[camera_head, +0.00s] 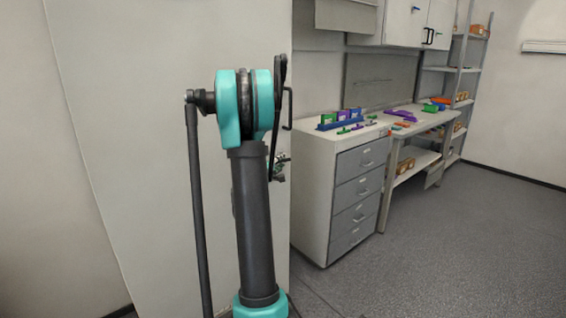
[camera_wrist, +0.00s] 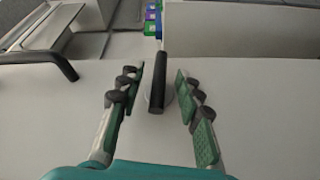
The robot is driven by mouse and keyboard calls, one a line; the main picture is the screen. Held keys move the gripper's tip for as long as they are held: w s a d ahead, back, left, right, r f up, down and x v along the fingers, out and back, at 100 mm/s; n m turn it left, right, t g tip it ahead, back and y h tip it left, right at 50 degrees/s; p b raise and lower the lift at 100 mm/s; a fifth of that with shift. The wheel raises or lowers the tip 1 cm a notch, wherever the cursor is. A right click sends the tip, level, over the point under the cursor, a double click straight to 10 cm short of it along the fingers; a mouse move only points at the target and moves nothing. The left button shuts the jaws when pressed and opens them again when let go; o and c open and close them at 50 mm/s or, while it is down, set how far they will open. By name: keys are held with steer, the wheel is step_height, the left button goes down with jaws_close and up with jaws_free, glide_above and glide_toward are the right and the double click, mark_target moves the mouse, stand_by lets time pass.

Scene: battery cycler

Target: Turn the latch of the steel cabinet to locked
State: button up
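The steel cabinet (camera_wrist: 250,120) fills most of the wrist view as a pale flat face. It is the large pale panel (camera_head: 150,150) at the left of the head view. Its latch (camera_wrist: 158,85) is a black bar on a round light disc, lying lengthwise up and down in the wrist view. My gripper (camera_wrist: 159,76) is open, one finger on each side of the latch, with visible gaps to both. In the head view my arm hides most of the gripper; a small part (camera_head: 280,170) shows beside the panel's right edge. The latch cannot be made out there.
A black bar handle (camera_wrist: 50,58) stands out at the left of the wrist view; it also shows in the head view (camera_head: 288,108). A drawer unit (camera_head: 325,195) and a workbench (camera_head: 420,122) with coloured items stand to the right. Floor on the right is clear.

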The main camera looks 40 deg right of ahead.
steer(key=shift+x, duration=1)
jaws_close()
